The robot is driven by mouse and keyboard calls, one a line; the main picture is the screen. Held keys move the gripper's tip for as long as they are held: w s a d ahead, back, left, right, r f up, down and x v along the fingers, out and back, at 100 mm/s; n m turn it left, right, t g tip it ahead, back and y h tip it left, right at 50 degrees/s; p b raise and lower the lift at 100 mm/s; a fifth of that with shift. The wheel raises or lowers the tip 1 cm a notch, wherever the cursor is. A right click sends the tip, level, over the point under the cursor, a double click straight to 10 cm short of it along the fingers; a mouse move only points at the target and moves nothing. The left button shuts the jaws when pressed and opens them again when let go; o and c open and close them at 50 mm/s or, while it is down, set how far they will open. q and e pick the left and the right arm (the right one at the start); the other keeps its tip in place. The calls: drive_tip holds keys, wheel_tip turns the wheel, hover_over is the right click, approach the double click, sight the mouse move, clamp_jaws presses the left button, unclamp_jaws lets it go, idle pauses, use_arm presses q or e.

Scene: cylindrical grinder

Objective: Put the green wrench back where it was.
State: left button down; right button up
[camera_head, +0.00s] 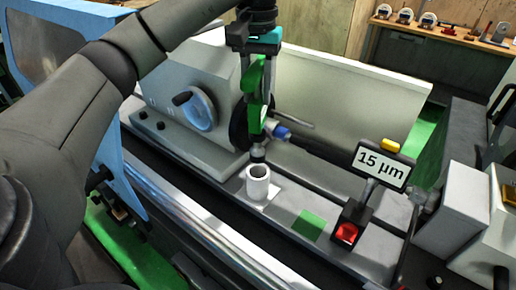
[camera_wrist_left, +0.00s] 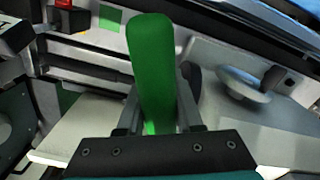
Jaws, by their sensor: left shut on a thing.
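The green wrench (camera_head: 255,108) hangs roughly upright from my left gripper (camera_head: 257,50), in front of the grinder's grey headstock. Its lower end appears close to a blue-and-white part (camera_head: 276,130); I cannot tell whether they touch. In the left wrist view the green wrench (camera_wrist_left: 152,65) stands between the two fingers of my left gripper (camera_wrist_left: 158,112), which is shut on it. A flat green square (camera_head: 308,225) lies bare on the grinder's bed and also shows in the left wrist view (camera_wrist_left: 110,19). My right gripper is not in view.
A white hollow cylinder (camera_head: 258,182) stands on the bed below the wrench. A "15 µm" display (camera_head: 381,165) stands to the right. The headstock has a handwheel (camera_head: 196,108). A long shiny bar (camera_head: 205,222) runs along the front. A shelf (camera_head: 440,33) holds small items at the back.

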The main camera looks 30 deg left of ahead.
sight(257, 141)
use_arm(q)
wheel_tip(257, 141, down, 9)
drive_tip(key=shift+w+r+b, duration=0.1)
drive_tip(key=shift+b, duration=0.45)
drive_tip(key=shift+f, duration=2.25)
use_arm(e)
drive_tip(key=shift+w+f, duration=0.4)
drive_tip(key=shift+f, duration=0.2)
use_arm(q)
drive_tip(key=shift+f, duration=0.15)
drive_tip(key=c, duration=0.6)
unclamp_jaws()
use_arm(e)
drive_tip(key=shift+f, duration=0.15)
use_arm(q)
drive_tip(key=shift+o, duration=0.2)
